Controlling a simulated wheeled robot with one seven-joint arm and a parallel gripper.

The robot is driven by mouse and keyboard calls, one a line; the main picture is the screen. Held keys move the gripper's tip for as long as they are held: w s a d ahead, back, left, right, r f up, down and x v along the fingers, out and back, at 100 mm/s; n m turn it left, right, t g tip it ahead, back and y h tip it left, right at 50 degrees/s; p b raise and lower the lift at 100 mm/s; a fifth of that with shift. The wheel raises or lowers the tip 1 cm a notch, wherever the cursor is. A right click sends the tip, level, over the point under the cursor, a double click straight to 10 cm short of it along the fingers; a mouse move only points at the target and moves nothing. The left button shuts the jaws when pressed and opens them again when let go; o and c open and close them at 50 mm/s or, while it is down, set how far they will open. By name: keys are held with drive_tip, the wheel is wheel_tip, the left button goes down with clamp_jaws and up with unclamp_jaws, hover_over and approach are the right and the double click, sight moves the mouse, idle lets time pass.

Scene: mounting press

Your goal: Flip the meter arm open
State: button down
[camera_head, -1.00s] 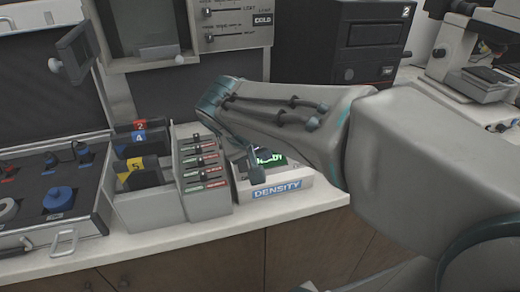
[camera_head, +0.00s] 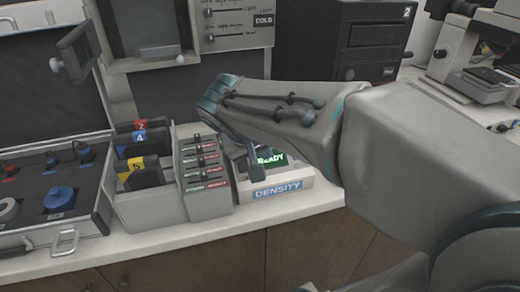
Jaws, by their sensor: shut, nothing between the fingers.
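The density meter (camera_head: 303,184) sits on the white counter, with a blue DENSITY label on its front. Its screen (camera_head: 271,157) shows READY in green. My gripper (camera_head: 258,173) reaches down over the meter's left part, with its fingers shut and nothing held. The fingertips are close to the meter top beside the screen; I cannot tell whether they touch it. The meter arm cannot be clearly made out; my gripper and wrist cover much of the meter's top and back.
A grey rack (camera_head: 208,203) with several labelled slots stands just left of the meter. Further left are a bin with numbered cards (camera_head: 150,212) and an open case (camera_head: 95,212). A black computer tower (camera_head: 312,42) and a microscope (camera_head: 448,55) stand behind.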

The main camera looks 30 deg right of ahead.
drive_tip(key=shift+w+d, duration=0.15)
drive_tip(key=shift+w, duration=0.4)
drive_tip(key=shift+w+a+r, duration=0.1)
drive_tip(key=shift+w+a, duration=0.05)
drive_tip(key=shift+a, duration=0.15)
drive_tip(key=a+r+p, duration=0.1)
drive_tip(key=a+r, duration=0.7)
drive_tip(key=r, duration=0.1)
drive_tip(key=shift+w+a, duration=0.15)
drive_tip(key=shift+w, duration=0.3)
